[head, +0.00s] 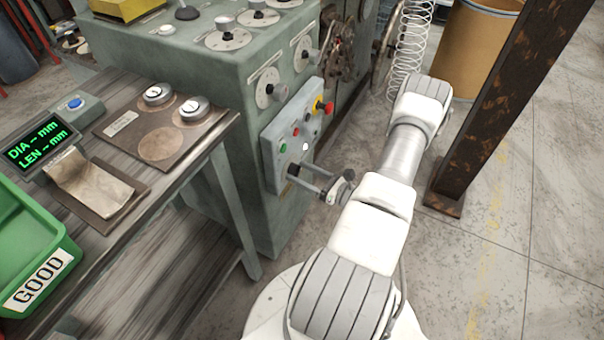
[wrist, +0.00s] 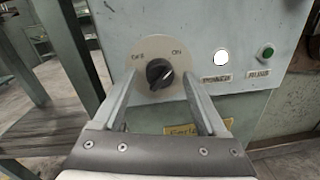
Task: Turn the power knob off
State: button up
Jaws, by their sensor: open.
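The power knob (wrist: 159,73) is black on a round beige plate marked OFF at upper left and ON at upper right. Its grip is slanted, with its upper end towards the ON side. My gripper (wrist: 158,76) is open, with one finger on each side of the knob and visible gaps between. I cannot tell how deep the fingertips reach past the knob. In the head view my gripper (head: 308,180) is at the lower part of the grey control panel (head: 271,153), and its fingers largely hide the knob there.
Beside the knob are a lit white lamp (wrist: 221,58) and a green button (wrist: 265,53). A red emergency stop (head: 325,107) sits higher on the panel. A bench (head: 190,155) stands left, a rusty post (head: 497,100) right. Clear floor lies right of my arm.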

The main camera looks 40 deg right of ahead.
jog(key=shift+c, duration=0.2)
grip_shut()
jog(key=shift+f+n, duration=0.1)
jog(key=shift+n, duration=0.3)
jog(key=n+y+b, duration=0.1)
jog(key=n+b, duration=0.4)
jog(key=n, duration=1.2)
jog(key=shift+d+f+n, duration=0.1)
jog(key=shift+n, duration=0.5)
